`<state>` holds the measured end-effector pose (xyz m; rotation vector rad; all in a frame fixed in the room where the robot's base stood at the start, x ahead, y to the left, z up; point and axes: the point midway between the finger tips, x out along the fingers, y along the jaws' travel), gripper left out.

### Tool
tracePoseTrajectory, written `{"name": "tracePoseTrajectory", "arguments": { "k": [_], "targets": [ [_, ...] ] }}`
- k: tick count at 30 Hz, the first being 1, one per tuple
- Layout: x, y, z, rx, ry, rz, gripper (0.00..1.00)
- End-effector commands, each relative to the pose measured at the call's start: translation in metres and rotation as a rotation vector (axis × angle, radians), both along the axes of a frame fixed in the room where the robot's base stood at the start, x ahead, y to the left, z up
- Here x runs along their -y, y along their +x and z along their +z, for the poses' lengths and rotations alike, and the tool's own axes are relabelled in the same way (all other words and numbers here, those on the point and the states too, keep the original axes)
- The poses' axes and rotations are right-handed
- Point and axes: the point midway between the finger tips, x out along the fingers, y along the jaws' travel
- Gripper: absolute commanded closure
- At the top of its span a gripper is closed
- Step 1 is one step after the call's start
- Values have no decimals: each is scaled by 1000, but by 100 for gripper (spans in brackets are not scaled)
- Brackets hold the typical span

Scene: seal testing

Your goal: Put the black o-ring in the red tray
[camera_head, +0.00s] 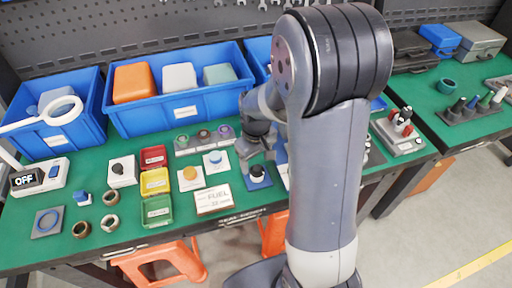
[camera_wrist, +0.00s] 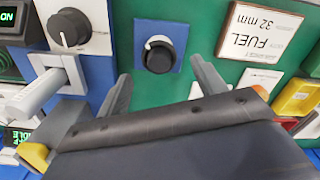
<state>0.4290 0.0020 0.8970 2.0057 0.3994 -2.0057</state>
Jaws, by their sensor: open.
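The red tray (camera_head: 153,156) stands left of centre on the green bench in the head view, behind a yellow tray and a green tray. A low holder (camera_head: 204,143) right of the red tray bears several round pieces, too small to identify. My gripper (camera_wrist: 162,80) is open and empty, with its fingers apart to either side of a black knob on a blue plate (camera_wrist: 160,58). In the head view my gripper (camera_head: 257,162) is low over that plate, right of the red tray. My arm hides part of the bench.
A FUEL card (camera_head: 213,199) and plates with an orange button (camera_head: 189,178) and a blue button (camera_head: 215,161) lie between gripper and trays. Metallic rings (camera_head: 109,222) lie at the left. Blue bins (camera_head: 180,112) line the back. Bare green bench shows at front left.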

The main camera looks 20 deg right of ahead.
Motion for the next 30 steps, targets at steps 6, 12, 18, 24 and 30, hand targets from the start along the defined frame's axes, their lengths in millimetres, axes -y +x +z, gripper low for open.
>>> {"name": "tracePoseTrajectory", "arguments": {
  "k": [6,12,18,24,30],
  "targets": [
    [0,-1,-22,-2,0,0,34],
    [0,0,-26,0,0,0,34],
    [0,0,-26,0,0,0,38],
    [0,0,-26,0,0,0,55],
    [0,0,-26,0,0,0,71]
  ]
}}
